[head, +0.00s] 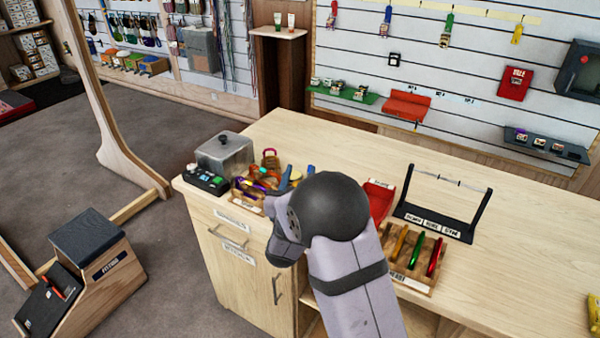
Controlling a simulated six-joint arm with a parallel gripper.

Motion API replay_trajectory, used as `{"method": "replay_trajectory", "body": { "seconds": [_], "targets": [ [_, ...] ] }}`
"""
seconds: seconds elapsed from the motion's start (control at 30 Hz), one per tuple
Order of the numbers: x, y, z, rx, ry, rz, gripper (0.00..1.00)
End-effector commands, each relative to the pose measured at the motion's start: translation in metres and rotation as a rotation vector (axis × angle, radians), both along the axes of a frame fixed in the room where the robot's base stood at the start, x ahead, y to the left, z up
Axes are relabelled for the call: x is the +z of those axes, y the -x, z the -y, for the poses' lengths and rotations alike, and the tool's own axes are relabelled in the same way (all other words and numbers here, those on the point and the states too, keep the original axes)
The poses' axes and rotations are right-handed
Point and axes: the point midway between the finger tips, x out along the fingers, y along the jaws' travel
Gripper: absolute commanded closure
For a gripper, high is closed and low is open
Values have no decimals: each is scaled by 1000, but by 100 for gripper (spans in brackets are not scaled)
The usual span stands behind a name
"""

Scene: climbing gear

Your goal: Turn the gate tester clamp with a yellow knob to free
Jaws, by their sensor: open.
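My gripper (296,180) is mostly hidden behind my own wrist.
Left of my gripper are a grey lidded box (225,153), a black device with green buttons (206,180) and a wooden tray (250,205) of colourful gear. Right are a red tray (379,200), a carabiner rack (412,284) and a black-framed stand (435,224). The counter's right side is mostly clear.

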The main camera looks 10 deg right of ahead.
Motion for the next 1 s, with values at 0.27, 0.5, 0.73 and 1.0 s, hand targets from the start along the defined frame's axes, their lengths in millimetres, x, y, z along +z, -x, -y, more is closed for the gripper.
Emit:
{"method": "replay_trajectory", "body": {
  "seconds": [0.27, 0.5, 0.73, 1.0],
  "targets": [
    [0, -1, 0, 0, 0, 0, 64],
    [0, -1, 0, 1, 0, 0, 100],
    [0, -1, 0, -18, 0, 0, 100],
    [-1, 1, 2, -131, -1, -1, 100]
  ]
}}
